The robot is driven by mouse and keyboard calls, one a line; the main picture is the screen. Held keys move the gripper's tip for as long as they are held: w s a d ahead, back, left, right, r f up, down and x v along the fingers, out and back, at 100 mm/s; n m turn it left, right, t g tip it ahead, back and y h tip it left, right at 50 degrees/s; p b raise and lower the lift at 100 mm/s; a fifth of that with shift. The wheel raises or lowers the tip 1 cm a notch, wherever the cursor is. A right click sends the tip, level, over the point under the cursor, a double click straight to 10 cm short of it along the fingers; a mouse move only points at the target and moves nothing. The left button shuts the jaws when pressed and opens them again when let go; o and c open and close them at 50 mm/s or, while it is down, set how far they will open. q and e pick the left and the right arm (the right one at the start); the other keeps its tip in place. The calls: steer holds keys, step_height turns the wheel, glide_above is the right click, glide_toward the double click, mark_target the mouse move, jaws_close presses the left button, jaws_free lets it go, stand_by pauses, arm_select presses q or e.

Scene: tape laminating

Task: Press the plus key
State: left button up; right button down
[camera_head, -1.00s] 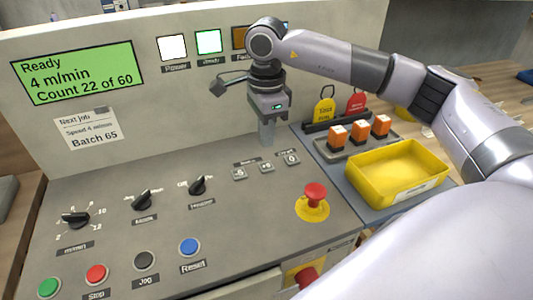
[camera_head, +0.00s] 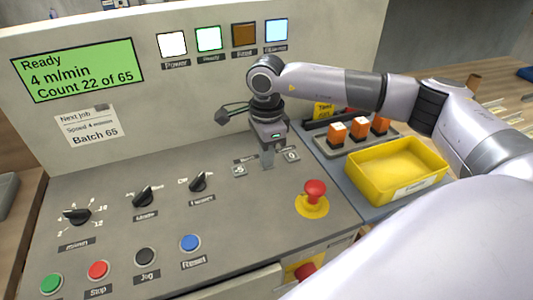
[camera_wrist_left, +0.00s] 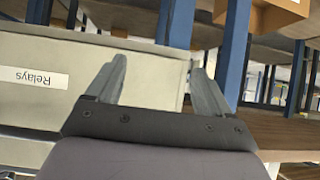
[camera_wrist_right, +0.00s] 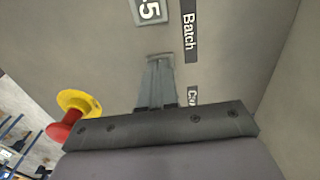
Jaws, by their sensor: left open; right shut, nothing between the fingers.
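The control panel (camera_head: 120,180) carries a row of small keys. The -5 key (camera_head: 239,170) is left of my right gripper (camera_head: 267,164) and the 0 key (camera_head: 292,155) is right of it. The shut fingertips are down at the middle key and hide most of it; in the right wrist view (camera_wrist_right: 159,70) they meet its edge, contact unclear. The -5 key (camera_wrist_right: 150,11) and the Batch label show there too. The green display (camera_head: 78,72) reads "Ready, 4 m/min, Count 22 of 65". My left gripper (camera_wrist_left: 160,78) is open and empty, seen only in the left wrist view.
A red emergency button (camera_head: 315,190) on a yellow base stands front right of the keys. Knobs (camera_head: 198,182) and coloured buttons (camera_head: 190,243) lie to the left. A note (camera_head: 86,127) reads "Batch 65".

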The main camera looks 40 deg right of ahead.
steer(key=shift+s+f, duration=0.1)
steer(key=shift+f, duration=0.55)
steer(key=shift+s+b, duration=0.15)
steer(key=shift+b, duration=0.15)
steer(key=shift+f, duration=0.15)
steer(key=r+p, duration=0.2)
steer(key=r, duration=0.1)
steer(key=r+p, duration=0.1)
steer(key=shift+w+a+r, duration=0.1)
steer(key=shift+w+r, duration=0.15)
steer(key=shift+r, duration=0.15)
step_height(320, 180, up, 10)
steer(key=b, duration=0.1)
steer(key=shift+r, duration=0.2)
